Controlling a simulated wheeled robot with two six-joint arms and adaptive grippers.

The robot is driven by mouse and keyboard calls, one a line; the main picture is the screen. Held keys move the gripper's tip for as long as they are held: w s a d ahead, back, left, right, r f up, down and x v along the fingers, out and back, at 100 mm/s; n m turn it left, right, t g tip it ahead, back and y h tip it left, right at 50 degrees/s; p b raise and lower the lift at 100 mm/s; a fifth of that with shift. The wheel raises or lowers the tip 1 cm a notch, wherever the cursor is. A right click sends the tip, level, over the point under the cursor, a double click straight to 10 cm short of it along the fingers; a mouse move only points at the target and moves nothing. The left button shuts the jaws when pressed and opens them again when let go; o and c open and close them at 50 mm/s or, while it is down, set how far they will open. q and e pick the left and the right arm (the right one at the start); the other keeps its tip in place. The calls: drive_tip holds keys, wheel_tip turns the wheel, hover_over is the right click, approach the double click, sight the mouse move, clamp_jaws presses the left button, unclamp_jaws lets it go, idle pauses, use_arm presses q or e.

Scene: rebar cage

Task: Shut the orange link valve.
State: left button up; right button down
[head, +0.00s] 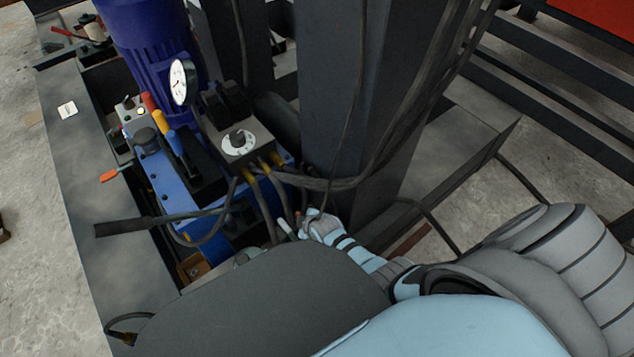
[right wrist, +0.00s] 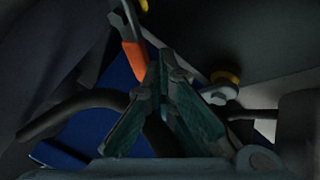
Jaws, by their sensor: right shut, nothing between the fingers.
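An orange-gripped lever (right wrist: 133,58) with a bare metal end shows in the right wrist view, just left of my right gripper's fingertips. I take it for the orange link valve, though its body is hidden. My right gripper (right wrist: 165,62) is shut and empty, its fingertips close together beside the orange grip; whether they touch it I cannot tell. My left gripper is not in view.
A blue hydraulic unit (head: 150,165) carries coloured levers, a gauge (head: 180,82) and a white dial (head: 238,143). Black hoses (head: 345,182) run close to my gripper. A dark column (head: 350,100) stands behind it.

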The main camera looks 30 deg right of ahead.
drive_tip(key=shift+w+d, duration=0.4)
drive_tip(key=shift+w, duration=0.45)
idle(2.1)
